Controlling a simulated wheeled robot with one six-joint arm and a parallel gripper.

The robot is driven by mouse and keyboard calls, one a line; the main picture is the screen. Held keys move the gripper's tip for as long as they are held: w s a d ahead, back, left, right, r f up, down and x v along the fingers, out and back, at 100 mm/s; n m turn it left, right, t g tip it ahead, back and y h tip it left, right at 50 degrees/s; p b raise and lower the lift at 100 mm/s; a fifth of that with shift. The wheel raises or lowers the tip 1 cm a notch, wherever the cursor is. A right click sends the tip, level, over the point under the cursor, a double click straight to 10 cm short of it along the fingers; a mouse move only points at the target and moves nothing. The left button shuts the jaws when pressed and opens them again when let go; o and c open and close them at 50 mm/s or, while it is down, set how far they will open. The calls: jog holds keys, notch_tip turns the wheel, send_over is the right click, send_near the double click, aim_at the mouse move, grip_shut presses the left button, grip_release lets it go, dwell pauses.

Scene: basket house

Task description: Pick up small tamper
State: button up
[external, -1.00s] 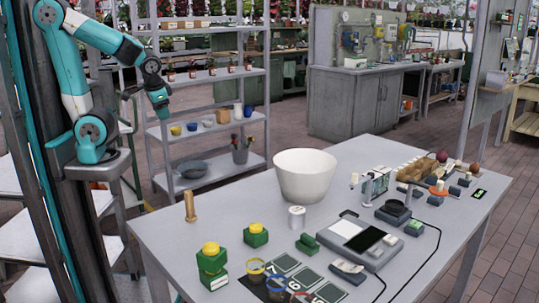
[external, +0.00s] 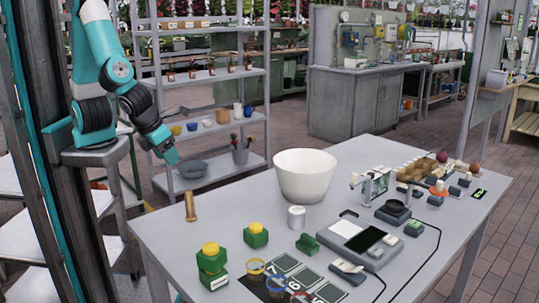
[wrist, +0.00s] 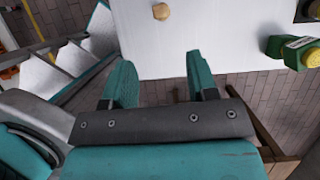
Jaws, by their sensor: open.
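The small tamper (external: 190,207) is a light wooden, upright piece with a narrower neck and rounded top. It stands on the grey table near its back left corner. In the wrist view it shows from above as a round tan top (wrist: 161,11) at the upper edge. My gripper (external: 172,157) is above and behind the tamper, a little to its left in the external view. In the wrist view my gripper (wrist: 160,74) has its two teal fingers spread with nothing between them. The tamper is ahead of the fingertips, apart from them.
Green blocks with yellow knobs (external: 211,259) stand on the table right of the tamper. A white bowl (external: 304,175), a metal canister (external: 296,217) and a scale (external: 358,239) are farther right. A shelf rack (external: 205,75) stands behind. The table around the tamper is clear.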

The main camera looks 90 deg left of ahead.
aim_at(187, 192)
jog(key=b+x, duration=0.1)
jog(key=x, duration=1.1)
jog(key=shift+s+d, duration=0.1)
jog(key=shift+s, duration=0.05)
jog(key=shift+x, duration=2.7)
jog(key=shift+s, duration=0.1)
grip_shut()
